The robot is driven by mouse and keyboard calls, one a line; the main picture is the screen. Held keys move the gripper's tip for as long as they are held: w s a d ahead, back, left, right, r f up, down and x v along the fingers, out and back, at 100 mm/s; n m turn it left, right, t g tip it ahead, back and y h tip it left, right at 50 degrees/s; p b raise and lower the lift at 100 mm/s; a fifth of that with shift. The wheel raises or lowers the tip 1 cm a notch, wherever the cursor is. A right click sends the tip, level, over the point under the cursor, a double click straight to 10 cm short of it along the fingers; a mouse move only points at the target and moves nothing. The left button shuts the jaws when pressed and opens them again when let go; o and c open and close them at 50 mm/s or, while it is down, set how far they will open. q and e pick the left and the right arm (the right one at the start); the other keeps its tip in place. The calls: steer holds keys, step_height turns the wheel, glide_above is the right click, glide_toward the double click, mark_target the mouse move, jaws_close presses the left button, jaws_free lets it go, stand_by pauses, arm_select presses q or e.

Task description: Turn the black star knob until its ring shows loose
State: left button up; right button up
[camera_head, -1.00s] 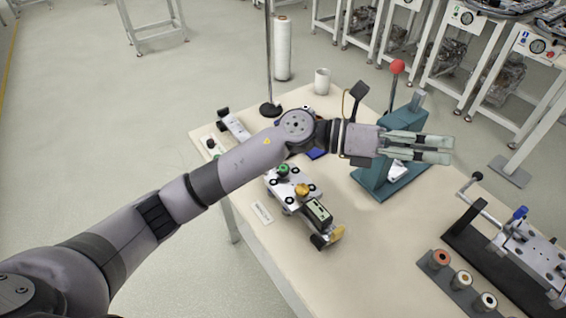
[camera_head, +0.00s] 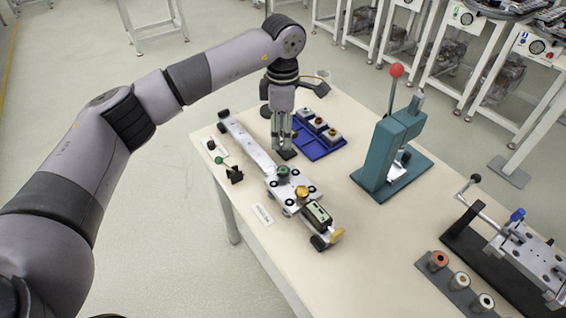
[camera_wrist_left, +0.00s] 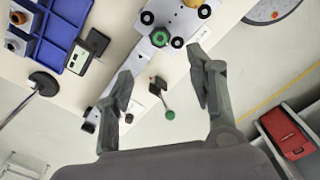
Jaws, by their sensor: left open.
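A dark star-shaped knob (camera_head: 283,171) with green on it sits on the silver plate (camera_head: 270,178) of the long track. In the left wrist view the knob (camera_wrist_left: 160,37) shows a green top; I cannot clearly make out a separate ring. My left gripper (camera_head: 282,146) points down over the table, behind the knob and beside the blue tray. In the left wrist view its fingers (camera_wrist_left: 160,66) are spread and empty, with the knob beyond the tips and not touched. The right gripper is not in view.
A gold knob (camera_head: 302,192) and a display box (camera_head: 317,215) are near the knob. A green-ball lever (camera_head: 219,161) stands beside the track. A blue tray (camera_head: 318,150) holds several parts. A teal press (camera_head: 384,155) stands to the right. Bare table lies in front of it.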

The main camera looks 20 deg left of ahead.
mark_target(283, 170)
arm_select(q)
step_height(283, 170, down, 12)
steer(key=p, duration=0.2)
steer(key=shift+f+p, duration=0.2)
steer(key=shift+p, duration=0.1)
steer(key=shift+c, duration=0.6)
steer(key=c, duration=1)
